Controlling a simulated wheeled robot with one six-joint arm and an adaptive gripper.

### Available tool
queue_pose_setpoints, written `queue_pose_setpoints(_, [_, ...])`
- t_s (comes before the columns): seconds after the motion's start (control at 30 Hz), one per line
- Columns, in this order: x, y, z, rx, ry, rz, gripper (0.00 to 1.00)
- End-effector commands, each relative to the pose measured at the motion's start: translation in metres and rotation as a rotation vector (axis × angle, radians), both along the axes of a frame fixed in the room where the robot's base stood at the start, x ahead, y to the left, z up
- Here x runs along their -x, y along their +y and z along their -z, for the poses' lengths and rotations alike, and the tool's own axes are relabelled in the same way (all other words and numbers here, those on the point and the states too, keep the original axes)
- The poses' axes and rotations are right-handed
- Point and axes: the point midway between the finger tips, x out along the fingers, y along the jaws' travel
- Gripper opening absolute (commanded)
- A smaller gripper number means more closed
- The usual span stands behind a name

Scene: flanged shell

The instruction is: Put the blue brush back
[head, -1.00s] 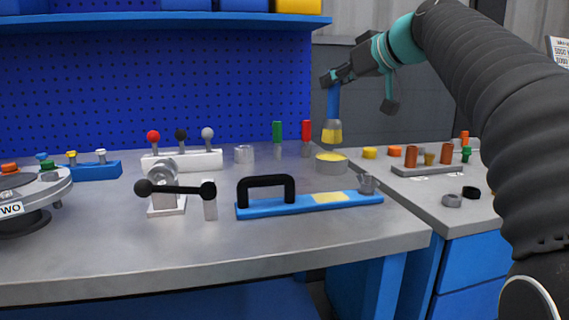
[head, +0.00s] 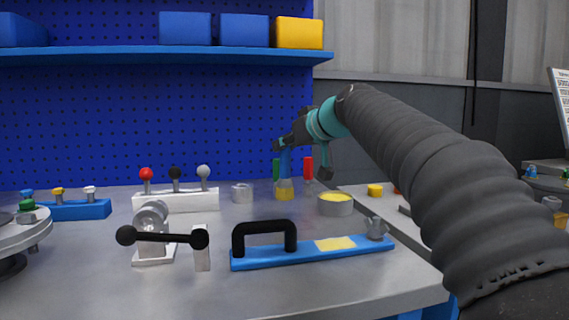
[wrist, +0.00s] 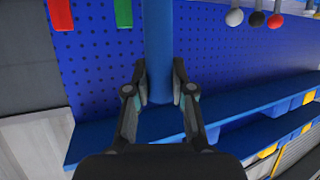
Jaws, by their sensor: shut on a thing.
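The blue brush has a blue handle (head: 285,163) with a grey collar and yellow bristles (head: 285,196) pointing down. My gripper (head: 284,144) is shut on the upper handle and holds the brush upright. In the wrist view the handle (wrist: 158,40) stands between the two fingers of my gripper (wrist: 160,88). The bristles are left of a round tin of yellow stuff (head: 335,205), apart from it. I cannot tell whether the bristles touch the bench. A grey metal cup (head: 242,193) stands to the left of the brush.
A green-handled tool (head: 276,169) and a red-handled tool (head: 308,169) stand close beside the brush. A blue bar with a black handle (head: 264,232) lies in front. A white block with red, black and grey knobs (head: 176,202) is to the left. A shelf (head: 160,57) hangs above.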

Motion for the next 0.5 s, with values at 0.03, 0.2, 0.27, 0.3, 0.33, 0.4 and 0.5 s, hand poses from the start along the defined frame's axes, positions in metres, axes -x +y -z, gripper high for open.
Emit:
queue_pose_setpoints(0.03, [-0.001,0.002,0.001,0.000,0.000,-0.001,0.00])
queue_pose_setpoints(0.2, [-0.001,0.002,0.021,0.001,0.001,0.001,0.00])
queue_pose_setpoints(0.27, [-0.001,0.002,0.029,0.000,0.000,0.001,0.00])
queue_pose_setpoints(0.3, [-0.001,0.002,0.034,0.000,0.000,0.001,0.00])
queue_pose_setpoints(0.33, [-0.001,0.002,0.037,0.000,0.000,0.001,0.00])
queue_pose_setpoints(0.4, [-0.001,0.002,0.041,0.000,0.000,0.001,0.00])
queue_pose_setpoints(0.5, [-0.001,0.002,0.042,0.000,-0.002,0.001,0.00])
